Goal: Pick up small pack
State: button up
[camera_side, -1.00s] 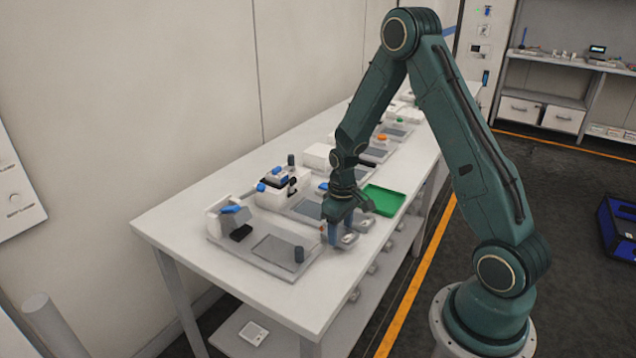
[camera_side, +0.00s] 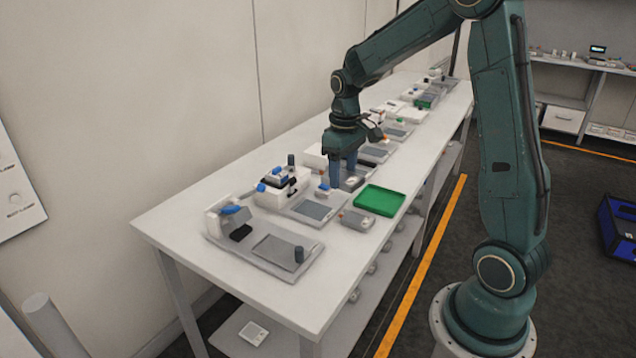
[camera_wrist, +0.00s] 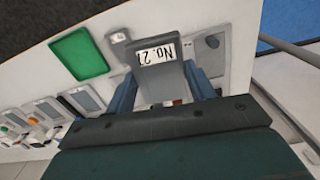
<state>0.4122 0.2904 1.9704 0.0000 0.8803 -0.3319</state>
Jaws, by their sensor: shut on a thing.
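My gripper (camera_side: 344,184) is shut on a small grey pack (camera_side: 353,182), its two blue fingers pointing down on either side of it. In the side view it is over the middle of the bench, behind the green tray. In the wrist view the pack (camera_wrist: 166,72) fills the space between the fingers, with a white label reading "No. 27" upside down. Its far side is hidden by the gripper.
The green tray (camera_side: 380,200) lies empty near the front edge of the white bench (camera_side: 215,262). Grey instrument plates with white and blue devices (camera_side: 275,187) line the back. Bare bench lies along the front left. A wall stands close behind.

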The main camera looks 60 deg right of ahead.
jog(key=shift+r, duration=0.45)
dwell(0.3)
jog(key=w+a+r, duration=0.1)
jog(key=w+a, duration=0.4)
jog(key=w, duration=0.1)
jog(key=n, duration=0.1)
send_over(276, 249)
notch_tip(276, 249, down, 15)
jog(key=shift+r, duration=0.2)
dwell(0.5)
jog(key=shift+f, duration=0.1)
jog(key=shift+f, duration=2.05)
jog(key=shift+f, duration=0.15)
